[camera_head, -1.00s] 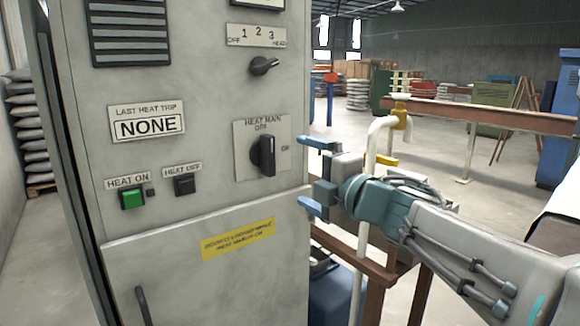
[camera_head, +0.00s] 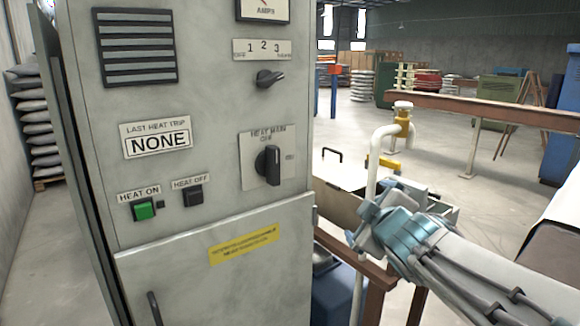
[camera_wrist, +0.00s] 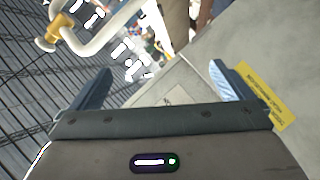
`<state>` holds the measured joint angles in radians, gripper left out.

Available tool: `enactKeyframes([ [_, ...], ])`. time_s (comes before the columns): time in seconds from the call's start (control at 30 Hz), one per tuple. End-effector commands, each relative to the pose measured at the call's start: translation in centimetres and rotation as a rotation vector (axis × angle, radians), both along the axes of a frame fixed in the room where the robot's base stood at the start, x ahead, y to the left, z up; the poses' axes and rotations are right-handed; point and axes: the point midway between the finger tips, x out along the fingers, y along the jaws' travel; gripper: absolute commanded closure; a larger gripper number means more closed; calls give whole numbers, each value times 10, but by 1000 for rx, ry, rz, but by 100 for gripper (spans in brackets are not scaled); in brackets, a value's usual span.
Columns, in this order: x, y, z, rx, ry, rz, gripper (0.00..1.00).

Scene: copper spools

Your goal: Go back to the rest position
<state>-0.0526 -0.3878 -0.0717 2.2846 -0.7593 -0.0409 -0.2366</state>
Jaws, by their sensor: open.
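My gripper (camera_wrist: 158,85) is open and empty in the wrist view, its two blue fingers wide apart. In the head view my arm comes in from the lower right and its end is just right of the grey control cabinet (camera_head: 280,215), apart from it. The fingers are hard to make out there. The cabinet's heat main knob (camera_head: 270,165) points up, and nothing touches it. The green heat on button (camera_head: 144,210) and the dark heat off button (camera_head: 193,194) are also free.
A white pipe (camera_head: 375,160) with a yellow valve (camera_head: 403,120) stands close behind my arm's end. A brown rail (camera_head: 480,112) runs behind it. Stacked sacks (camera_head: 40,130) are at the left.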

Motion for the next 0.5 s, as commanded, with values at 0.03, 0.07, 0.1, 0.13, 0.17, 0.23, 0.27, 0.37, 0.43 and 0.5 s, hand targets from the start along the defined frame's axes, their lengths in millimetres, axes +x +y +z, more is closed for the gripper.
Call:
enactKeyframes([
  [0.03, -11, -10, -5, 70, 78, -82, 0],
  [0.07, -18, -15, -14, 114, 128, -133, 0],
  [0.1, -30, -21, -26, 174, 195, -200, 0],
  [0.13, -39, -24, -35, 216, 247, -248, 0],
  [0.17, -49, -26, -43, 261, 298, -296, 0],
  [0.23, -75, -28, -63, 359, 425, -404, 0],
  [0.27, -87, -27, -71, 398, 480, -447, 0],
  [0.37, -126, -20, -93, 517, 652, -574, 0],
  [0.43, -151, -12, -104, 581, 755, -643, 0],
  [0.5, -170, -4, -111, 629, 837, -695, 0],
])
